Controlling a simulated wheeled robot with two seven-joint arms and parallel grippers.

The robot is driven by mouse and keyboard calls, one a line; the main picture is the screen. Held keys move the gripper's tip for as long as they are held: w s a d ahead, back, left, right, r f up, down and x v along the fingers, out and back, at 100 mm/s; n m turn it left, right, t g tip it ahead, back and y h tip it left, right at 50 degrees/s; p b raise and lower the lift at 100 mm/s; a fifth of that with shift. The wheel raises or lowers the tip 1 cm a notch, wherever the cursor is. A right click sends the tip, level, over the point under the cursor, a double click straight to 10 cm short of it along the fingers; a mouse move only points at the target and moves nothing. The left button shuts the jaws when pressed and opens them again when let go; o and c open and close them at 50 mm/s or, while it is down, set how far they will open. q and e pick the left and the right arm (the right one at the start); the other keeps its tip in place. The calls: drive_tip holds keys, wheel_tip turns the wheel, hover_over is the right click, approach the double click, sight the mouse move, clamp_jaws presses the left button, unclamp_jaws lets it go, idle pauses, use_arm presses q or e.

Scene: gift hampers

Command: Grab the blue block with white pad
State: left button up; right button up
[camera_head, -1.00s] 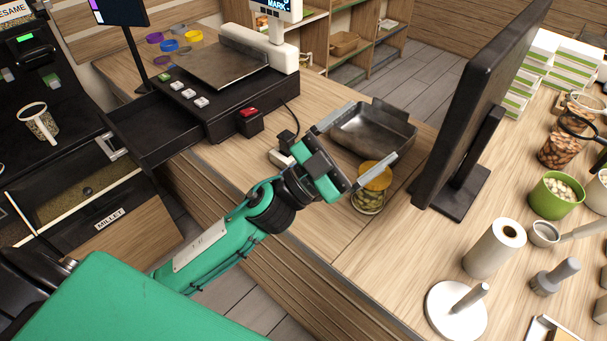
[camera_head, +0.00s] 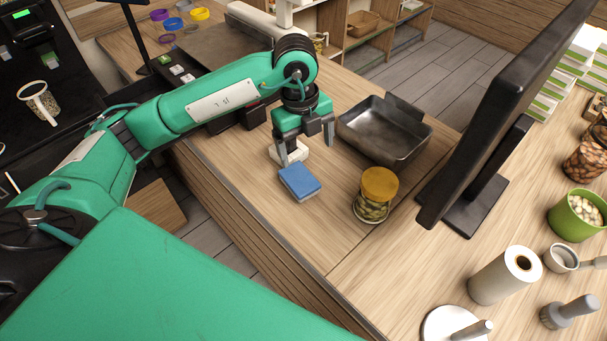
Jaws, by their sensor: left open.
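The blue block (camera_head: 299,181) lies on the wooden counter near its front edge, with a thin pale layer showing along its lower side. My left gripper (camera_head: 305,154) is open, its fingers pointing down, just behind and above the block. Its jaws look empty, and the fingers appear apart from the block. A white object (camera_head: 291,153) sits on the counter behind the fingers and is partly hidden by them. My right gripper is not in view.
A jar with a yellow lid (camera_head: 377,192) stands right of the block. A dark metal tray (camera_head: 385,130) lies behind the jar. A black monitor (camera_head: 500,110) rises to the right. Bare counter lies in front of the jar.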

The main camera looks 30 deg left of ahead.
use_arm(q)
drive_tip(key=a+y, duration=0.1)
drive_tip(key=a, duration=0.1)
drive_tip(key=n+p, duration=0.1)
drive_tip(key=p, duration=0.2)
hover_over(299, 178)
wheel_tip(299, 178, down, 8)
drive_tip(key=shift+a+r, duration=0.1)
drive_tip(key=shift+a, duration=0.05)
drive_tip(key=shift+f, duration=0.2)
drive_tip(key=f+p, duration=0.2)
drive_tip(key=f, duration=0.2)
drive_tip(key=shift+d, duration=0.2)
drive_tip(key=shift+f, duration=0.4)
drive_tip(key=c, duration=1.1)
